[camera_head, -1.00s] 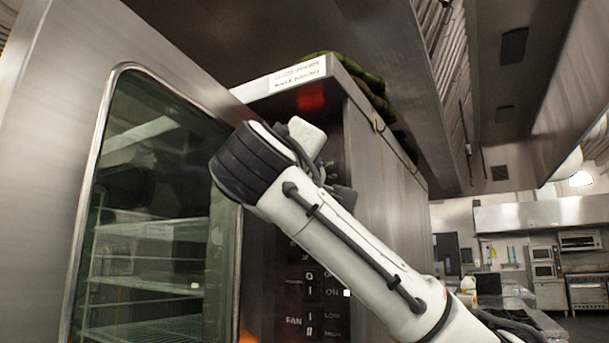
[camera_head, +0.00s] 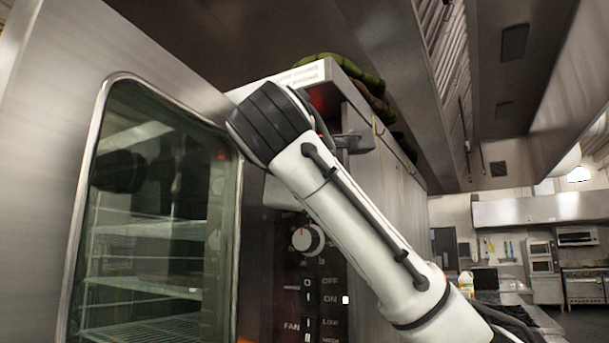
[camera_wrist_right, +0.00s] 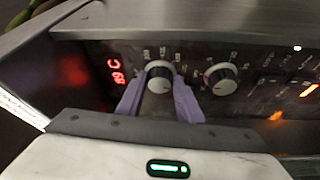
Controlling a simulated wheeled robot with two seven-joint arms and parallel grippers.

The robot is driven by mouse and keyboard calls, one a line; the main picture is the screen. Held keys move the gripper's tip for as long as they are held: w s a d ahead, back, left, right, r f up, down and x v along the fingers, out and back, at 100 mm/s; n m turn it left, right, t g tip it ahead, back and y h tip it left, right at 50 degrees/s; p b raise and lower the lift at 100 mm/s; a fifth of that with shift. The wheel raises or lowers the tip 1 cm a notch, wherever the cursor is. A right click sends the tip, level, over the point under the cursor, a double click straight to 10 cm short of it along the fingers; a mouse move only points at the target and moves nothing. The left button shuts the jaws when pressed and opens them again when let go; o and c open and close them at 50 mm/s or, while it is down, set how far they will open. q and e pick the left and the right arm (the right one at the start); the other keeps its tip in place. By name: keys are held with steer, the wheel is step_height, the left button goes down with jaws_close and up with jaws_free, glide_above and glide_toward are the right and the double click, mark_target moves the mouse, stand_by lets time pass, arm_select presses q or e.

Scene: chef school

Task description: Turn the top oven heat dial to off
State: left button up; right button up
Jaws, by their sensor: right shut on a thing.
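The top oven heat dial (camera_wrist_right: 159,77) is a round, light knob beside the red digital display in the right wrist view. My right gripper (camera_wrist_right: 158,85) has one purple finger on each side of this dial and is shut on it. In the head view my right arm hides the top dial and the fingers. My left gripper is in neither view.
A second dial (camera_wrist_right: 221,79) sits beside the gripped one; it also shows in the head view (camera_head: 307,240), below my wrist. Switches (camera_head: 308,290) lie lower on the panel. The glass oven door (camera_head: 160,210) stands close on the left.

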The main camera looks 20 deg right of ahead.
steer(key=o, duration=1.1)
steer(key=shift+c, duration=0.2)
steer(key=shift+s+a, duration=0.1)
arm_select(q)
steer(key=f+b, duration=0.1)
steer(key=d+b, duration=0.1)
steer(key=b, duration=0.1)
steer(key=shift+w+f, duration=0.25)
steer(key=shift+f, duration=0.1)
arm_select(e)
steer(key=v, duration=1)
